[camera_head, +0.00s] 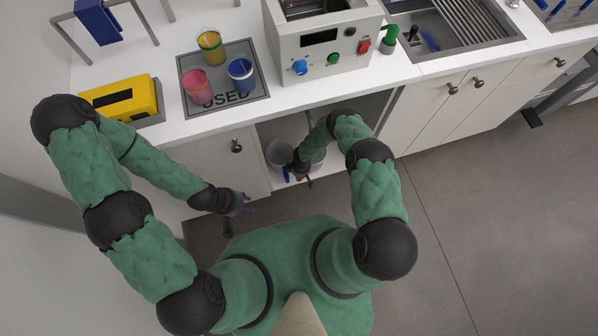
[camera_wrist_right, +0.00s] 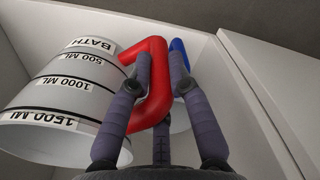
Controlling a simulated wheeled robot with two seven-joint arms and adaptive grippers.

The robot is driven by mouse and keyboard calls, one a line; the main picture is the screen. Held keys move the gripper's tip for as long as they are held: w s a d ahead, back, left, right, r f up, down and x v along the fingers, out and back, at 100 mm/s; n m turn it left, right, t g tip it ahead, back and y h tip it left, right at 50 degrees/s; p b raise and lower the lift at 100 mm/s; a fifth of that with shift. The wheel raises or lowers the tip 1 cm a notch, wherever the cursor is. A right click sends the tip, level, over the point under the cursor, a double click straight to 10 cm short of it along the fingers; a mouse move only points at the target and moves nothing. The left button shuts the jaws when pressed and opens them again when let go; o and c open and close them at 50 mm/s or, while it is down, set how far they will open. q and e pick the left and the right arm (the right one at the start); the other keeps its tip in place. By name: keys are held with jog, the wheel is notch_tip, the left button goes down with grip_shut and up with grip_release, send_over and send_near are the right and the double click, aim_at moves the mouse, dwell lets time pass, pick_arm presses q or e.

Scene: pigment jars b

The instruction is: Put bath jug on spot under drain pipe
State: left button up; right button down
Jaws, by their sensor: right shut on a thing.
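The bath jug (camera_wrist_right: 66,100) is a white vessel with BATH, 500 ML, 1000 ML and 1500 ML bands and a red handle (camera_wrist_right: 152,80). In the right wrist view the fingers of my right gripper (camera_wrist_right: 160,82) are closed around that handle. In the head view this gripper (camera_head: 302,170) is at the low cabinet opening, and the jug (camera_head: 319,160) is partly hidden by my arm. The drain pipe and the spot under it cannot be made out. My left gripper (camera_head: 240,214) is empty, with its fingers apart, in front of the cabinet.
Another pale vessel (camera_head: 279,152) stands left of the jug; a blue handle (camera_wrist_right: 179,56) shows beside the red one. Cabinet walls (camera_wrist_right: 262,95) bound the space closely. Above are the counter, a grey mat (camera_head: 258,98) with cups, and a white machine (camera_head: 325,65).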

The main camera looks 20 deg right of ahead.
pick_arm(q)
notch_tip(320, 180, down, 10)
jog(key=b, duration=0.9)
pick_arm(e)
jog(key=w+d+f, duration=0.1)
jog(key=w+f, duration=0.5)
jog(key=f, duration=0.3)
jog(key=shift+w+f, duration=0.2)
jog(key=shift+f, duration=0.05)
jog(key=shift+d, duration=0.1)
jog(key=c, duration=1.2)
grip_release()
jog(key=shift+s+f, duration=0.1)
jog(key=shift+o, duration=0.2)
